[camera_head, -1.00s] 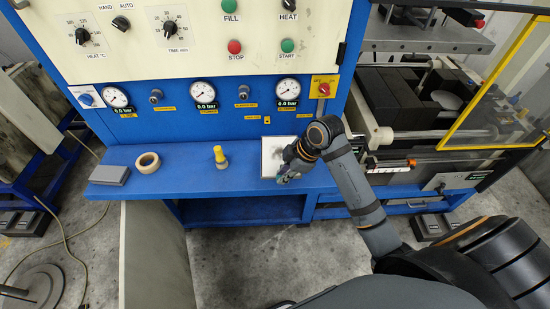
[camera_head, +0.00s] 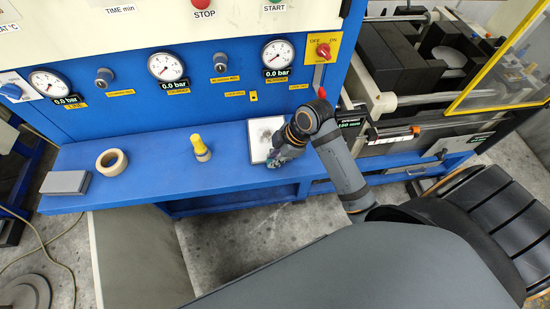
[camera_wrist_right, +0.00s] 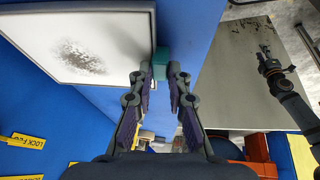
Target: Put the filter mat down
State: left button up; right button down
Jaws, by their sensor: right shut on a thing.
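The filter mat (camera_head: 260,139) is a white panel with a thin grey frame and a dark smudge of dirt. In the head view it is at the blue shelf, right of the yellow-topped item. In the right wrist view the mat (camera_wrist_right: 85,38) fills the upper left, with a teal block (camera_wrist_right: 160,62) at its edge. My right gripper (camera_head: 277,162) is shut on that block; its fingertips (camera_wrist_right: 160,70) flank it. I cannot tell whether the mat touches the shelf.
The blue shelf (camera_head: 130,187) also holds a grey block (camera_head: 66,182), a tape roll (camera_head: 112,162) and a yellow-topped item (camera_head: 200,146). Gauges and a red switch (camera_head: 323,50) are on the panel behind. The press (camera_head: 400,60) stands to the right. The shelf's left half has free room.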

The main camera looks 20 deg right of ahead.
jog(key=shift+w+f, duration=0.1)
jog(key=shift+f, duration=0.05)
jog(key=c, duration=1.7)
grip_release()
jog(key=shift+s+a, duration=0.1)
jog(key=shift+s, duration=0.1)
jog(key=o, duration=0.4)
jog(key=v, duration=0.3)
jog(key=shift+r, duration=0.35)
pick_arm(q)
jog(key=shift+w+f, duration=0.1)
jog(key=shift+w, duration=0.55)
pick_arm(e)
jog(key=shift+v, duration=4.35)
jog(key=shift+f, duration=0.1)
